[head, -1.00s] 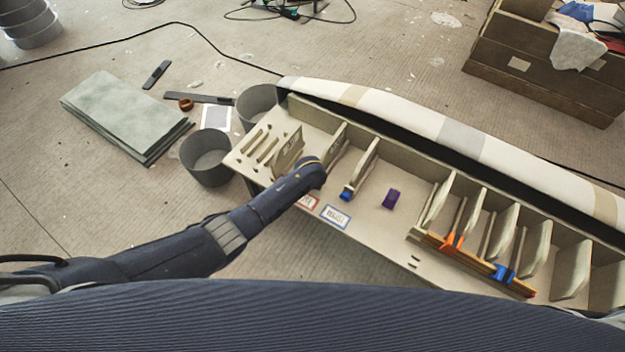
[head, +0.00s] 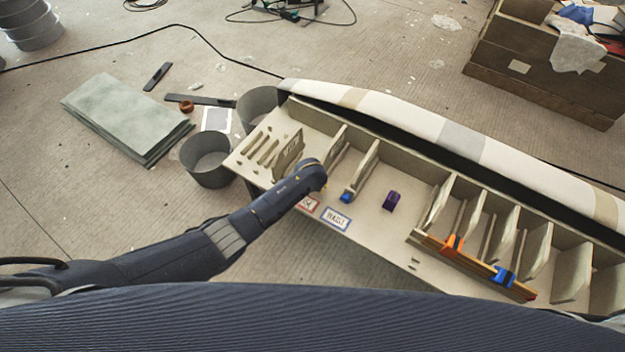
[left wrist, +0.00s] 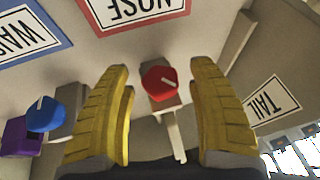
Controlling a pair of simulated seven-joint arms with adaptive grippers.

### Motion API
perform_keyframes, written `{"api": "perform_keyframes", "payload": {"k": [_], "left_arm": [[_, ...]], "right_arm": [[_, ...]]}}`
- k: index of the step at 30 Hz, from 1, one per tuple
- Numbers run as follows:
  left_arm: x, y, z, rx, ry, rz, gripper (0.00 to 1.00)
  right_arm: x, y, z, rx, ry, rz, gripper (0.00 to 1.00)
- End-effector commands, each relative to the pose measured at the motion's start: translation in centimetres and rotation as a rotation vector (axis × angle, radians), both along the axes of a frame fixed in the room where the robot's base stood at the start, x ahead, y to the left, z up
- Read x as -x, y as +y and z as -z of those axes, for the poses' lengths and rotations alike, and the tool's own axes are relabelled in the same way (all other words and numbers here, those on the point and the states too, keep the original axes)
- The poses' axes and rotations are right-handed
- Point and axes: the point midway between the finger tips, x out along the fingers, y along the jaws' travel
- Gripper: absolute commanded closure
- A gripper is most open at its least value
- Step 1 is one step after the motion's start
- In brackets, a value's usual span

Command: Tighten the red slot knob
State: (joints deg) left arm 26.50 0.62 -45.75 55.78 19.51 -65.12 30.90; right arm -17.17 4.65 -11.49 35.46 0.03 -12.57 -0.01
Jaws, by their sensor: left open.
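The red slot knob (left wrist: 159,84) shows in the left wrist view, a red disc with a pale pointer, at a slotted pale rib near the NOSE label (left wrist: 130,8). My left gripper (left wrist: 162,88) is open, its two yellow fingers on either side of the red knob with gaps, not gripping it. In the head view my left arm (head: 285,195) reaches over the left part of the mould, and the arm hides the red knob and the fingers. My right gripper is in neither view.
A blue knob (left wrist: 45,114) and a purple block (left wrist: 20,138) sit left of the fingers. The mould (head: 375,225) has several upright ribs, with orange (head: 452,244) and blue (head: 503,275) clamps at right. Grey buckets (head: 206,158) stand beside its left end.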

Motion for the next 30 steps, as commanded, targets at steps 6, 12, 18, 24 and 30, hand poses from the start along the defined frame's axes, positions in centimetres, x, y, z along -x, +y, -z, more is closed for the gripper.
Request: {"api": "perform_keyframes", "payload": {"k": [6,12,18,24,30], "left_arm": [[0.8,0.0,-1.6,0.003,-0.002,-0.001,0.41],[1.9,0.1,-4.0,0.003,-0.002,-0.001,0.41],[3.1,0.1,-6.4,0.004,-0.003,-0.001,0.41],[4.1,0.1,-8.6,0.003,-0.002,-0.001,0.41],[4.7,0.0,-10.0,0.003,-0.002,0.000,0.41]], "right_arm": [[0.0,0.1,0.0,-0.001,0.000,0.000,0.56],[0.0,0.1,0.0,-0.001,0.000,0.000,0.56],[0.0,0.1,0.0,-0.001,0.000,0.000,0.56],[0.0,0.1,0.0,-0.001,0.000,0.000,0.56],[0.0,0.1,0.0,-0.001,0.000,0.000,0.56]]}}
